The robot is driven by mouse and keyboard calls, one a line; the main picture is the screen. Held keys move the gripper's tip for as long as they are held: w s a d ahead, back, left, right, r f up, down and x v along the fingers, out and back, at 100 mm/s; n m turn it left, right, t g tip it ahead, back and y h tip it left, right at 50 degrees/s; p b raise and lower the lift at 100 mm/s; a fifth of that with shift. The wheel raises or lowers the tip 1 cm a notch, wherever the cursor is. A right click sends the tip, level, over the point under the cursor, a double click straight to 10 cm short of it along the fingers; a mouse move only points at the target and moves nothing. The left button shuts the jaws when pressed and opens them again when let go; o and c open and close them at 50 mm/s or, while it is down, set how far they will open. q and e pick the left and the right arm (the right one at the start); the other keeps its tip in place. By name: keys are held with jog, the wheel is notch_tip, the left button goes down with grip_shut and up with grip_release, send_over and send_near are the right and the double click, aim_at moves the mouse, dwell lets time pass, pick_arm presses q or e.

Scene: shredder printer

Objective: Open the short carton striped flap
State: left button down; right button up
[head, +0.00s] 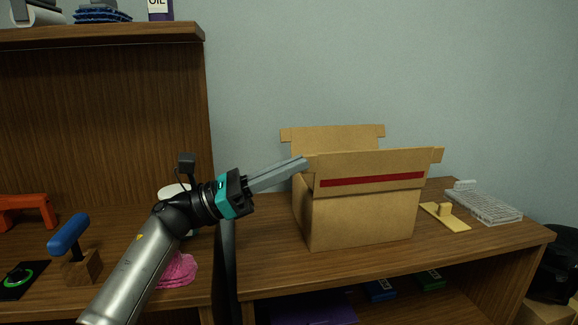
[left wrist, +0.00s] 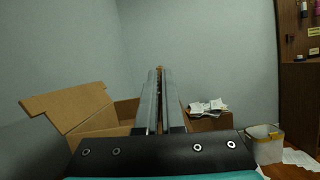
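A brown cardboard carton (head: 360,220) stands upright on the wooden desk, with its top flaps raised or folded outward. The near long flap (head: 400,162) carries a red stripe (head: 372,180) and stands up along the front. The far flap (head: 335,137) stands up behind. My left gripper (head: 305,162) reaches the carton's upper left corner. Its fingers are close together, with a thin brown strip between them in the left wrist view (left wrist: 159,75). Whether they grip cardboard is unclear. The carton (left wrist: 118,118) shows left of the fingers there. My right gripper is out of view.
A yellow plate with a knob (head: 446,215) and a clear rack (head: 485,203) lie right of the carton. A pink cloth (head: 178,270), a blue-handled tool (head: 70,233) and an orange object (head: 27,210) are at the left. A shelf overhangs the left desk.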

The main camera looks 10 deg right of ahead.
pick_arm(q)
jog(key=shift+s+d+f+m+g, duration=0.1)
jog(key=shift+s+m+g, duration=0.2)
jog(key=shift+m, duration=0.4)
jog(key=shift+s+a+f+m+g, duration=0.1)
jog(key=shift+s+m+g, duration=0.2)
jog(key=shift+m, duration=0.4)
jog(key=shift+s+d+f+m+g, duration=0.1)
jog(key=shift+s+m+g, duration=0.1)
jog(key=shift+m+g, duration=0.35)
jog(key=shift+m, duration=0.35)
jog(key=c, duration=1)
grip_release()
jog(key=shift+r, duration=0.1)
jog(key=shift+r, duration=0.15)
